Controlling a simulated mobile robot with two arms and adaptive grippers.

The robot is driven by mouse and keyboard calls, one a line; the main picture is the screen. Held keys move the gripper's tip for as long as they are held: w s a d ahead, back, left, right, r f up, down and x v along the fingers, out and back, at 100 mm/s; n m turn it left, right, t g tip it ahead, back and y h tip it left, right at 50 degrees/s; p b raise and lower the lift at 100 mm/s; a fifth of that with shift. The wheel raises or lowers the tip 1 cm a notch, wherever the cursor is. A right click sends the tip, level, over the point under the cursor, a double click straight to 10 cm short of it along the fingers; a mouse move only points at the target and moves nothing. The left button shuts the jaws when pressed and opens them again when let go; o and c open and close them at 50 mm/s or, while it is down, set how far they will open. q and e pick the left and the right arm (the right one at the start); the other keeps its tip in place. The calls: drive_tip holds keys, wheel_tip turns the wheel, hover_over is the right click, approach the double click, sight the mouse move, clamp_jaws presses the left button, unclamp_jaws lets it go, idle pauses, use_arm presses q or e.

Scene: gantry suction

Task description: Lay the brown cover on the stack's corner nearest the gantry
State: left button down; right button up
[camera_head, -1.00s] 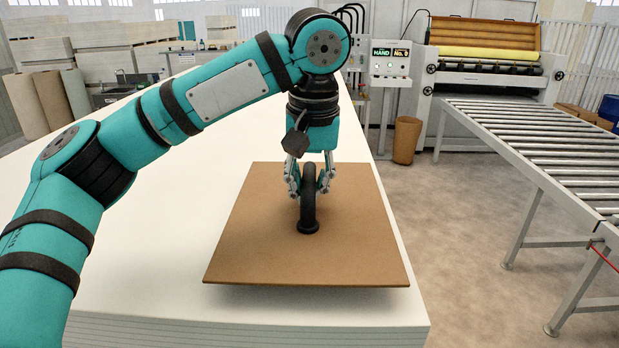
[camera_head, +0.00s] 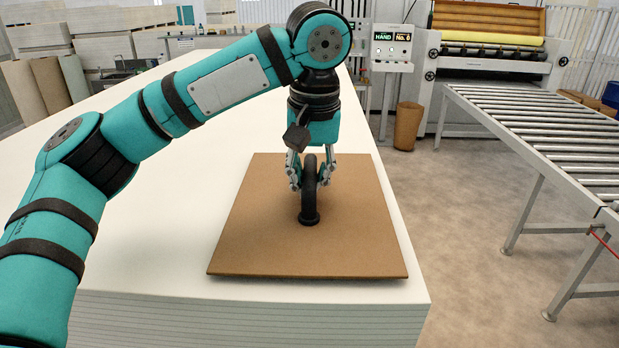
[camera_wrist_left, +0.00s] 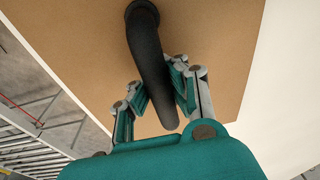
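The wrist view shows the handle (camera_wrist_left: 150,60) between the finger pads. Whether the cover fully touches the stack is hard to tell. My right gripper is out of view.
A roller conveyor (camera_head: 540,140) stands to the right across a clear floor aisle. A control panel (camera_head: 392,48), a brown bin (camera_head: 408,125) and a machine with a yellow roll (camera_head: 490,40) are behind. The stack's top left of the cover is bare.

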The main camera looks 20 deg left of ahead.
use_arm(q)
drive_tip(key=shift+f, duration=0.35)
drive_tip(key=c, duration=2)
unclamp_jaws()
drive_tip(key=o, duration=0.7)
